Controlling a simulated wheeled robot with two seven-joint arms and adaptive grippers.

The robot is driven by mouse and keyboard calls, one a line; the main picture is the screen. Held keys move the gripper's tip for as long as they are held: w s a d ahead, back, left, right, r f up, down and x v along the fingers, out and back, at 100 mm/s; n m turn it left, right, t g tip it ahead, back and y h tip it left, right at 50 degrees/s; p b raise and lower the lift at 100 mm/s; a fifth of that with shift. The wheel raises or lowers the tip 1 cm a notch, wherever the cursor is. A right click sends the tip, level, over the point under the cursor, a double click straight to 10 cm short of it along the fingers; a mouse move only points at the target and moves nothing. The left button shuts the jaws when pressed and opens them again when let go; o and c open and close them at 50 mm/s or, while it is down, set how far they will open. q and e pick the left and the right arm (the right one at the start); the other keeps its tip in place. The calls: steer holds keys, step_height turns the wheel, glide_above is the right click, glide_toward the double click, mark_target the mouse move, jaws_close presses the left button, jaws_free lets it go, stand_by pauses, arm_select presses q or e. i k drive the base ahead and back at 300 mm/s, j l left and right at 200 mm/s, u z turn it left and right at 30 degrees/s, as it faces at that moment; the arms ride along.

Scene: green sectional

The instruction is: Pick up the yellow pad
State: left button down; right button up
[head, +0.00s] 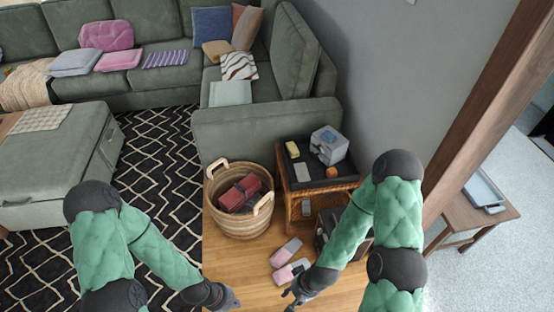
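A small yellow pad (292,149) lies on the black top of the wicker side table (345,183), near its back left. My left gripper (232,298) is low at the bottom of the head view, over the wood floor in front of the basket, well away from the pad. My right gripper (290,295) is also low, beside the pink-and-grey items on the floor and well short of the table. Its fingers look spread, with nothing seen between them. The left fingers are too small and cut off to judge.
On the side table are a grey box-like device (329,145), a grey item (301,172) and an orange object (332,172). A wicker basket (225,222) stands left of it. Pink-and-grey items (286,252) lie on the floor. The green sofa (250,118) is behind; a wooden post (480,100) rises at right.

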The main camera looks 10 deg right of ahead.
mark_target(291, 147)
steer(key=i+j, duration=0.15)
steer(key=j, duration=0.25)
steer(key=i+j, duration=0.15)
steer(key=j, duration=0.25)
steer(key=i+j, duration=0.15)
steer(key=j, duration=0.3)
steer(key=i+j, duration=0.15)
steer(key=j, duration=0.25)
steer(key=i+z, duration=0.1)
steer(key=i, duration=1.1)
